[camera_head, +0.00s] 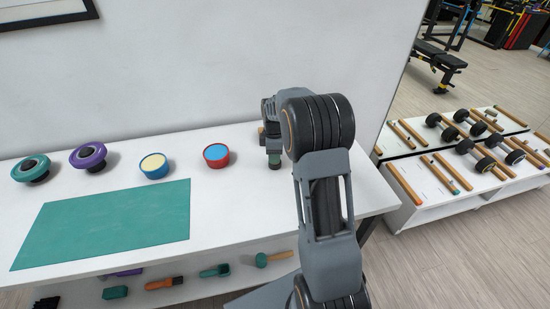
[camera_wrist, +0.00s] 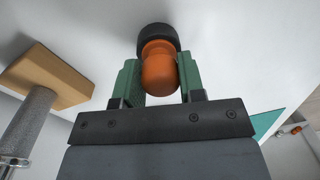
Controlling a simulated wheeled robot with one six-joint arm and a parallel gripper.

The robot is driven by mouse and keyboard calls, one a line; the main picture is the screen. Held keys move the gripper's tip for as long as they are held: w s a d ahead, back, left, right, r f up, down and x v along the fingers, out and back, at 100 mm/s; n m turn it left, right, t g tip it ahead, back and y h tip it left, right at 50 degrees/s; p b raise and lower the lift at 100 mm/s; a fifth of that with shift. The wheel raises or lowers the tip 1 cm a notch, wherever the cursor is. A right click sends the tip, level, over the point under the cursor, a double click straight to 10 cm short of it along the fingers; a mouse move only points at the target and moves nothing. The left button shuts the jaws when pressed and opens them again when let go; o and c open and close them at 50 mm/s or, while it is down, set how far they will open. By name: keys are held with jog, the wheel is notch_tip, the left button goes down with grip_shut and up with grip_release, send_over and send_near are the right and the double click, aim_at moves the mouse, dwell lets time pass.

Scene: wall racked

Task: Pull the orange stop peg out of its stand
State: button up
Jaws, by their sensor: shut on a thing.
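The orange stop peg (camera_wrist: 159,72) is a rounded orange knob between the two green fingers of my gripper (camera_wrist: 158,66) in the wrist view. The fingers are shut on it from both sides. A round black piece (camera_wrist: 156,34), which looks like its stand, sits right at the far end of the peg. I cannot tell how deep the peg sits in it. In the head view my gripper (camera_head: 275,161) is low over the right part of the white table, and my arm hides the peg and the stand.
A wooden block (camera_wrist: 50,76) with a grey knurled bar (camera_wrist: 28,124) stands close to the left of my gripper in the wrist view. A red bowl (camera_head: 216,155), a blue bowl (camera_head: 154,165) and a green mat (camera_head: 110,222) lie left on the table (camera_head: 225,205). The wall (camera_head: 200,70) rises behind.

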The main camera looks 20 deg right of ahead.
jog(key=shift+c, duration=0.3)
notch_tip(320, 180, up, 10)
dwell(0.4)
dwell(0.9)
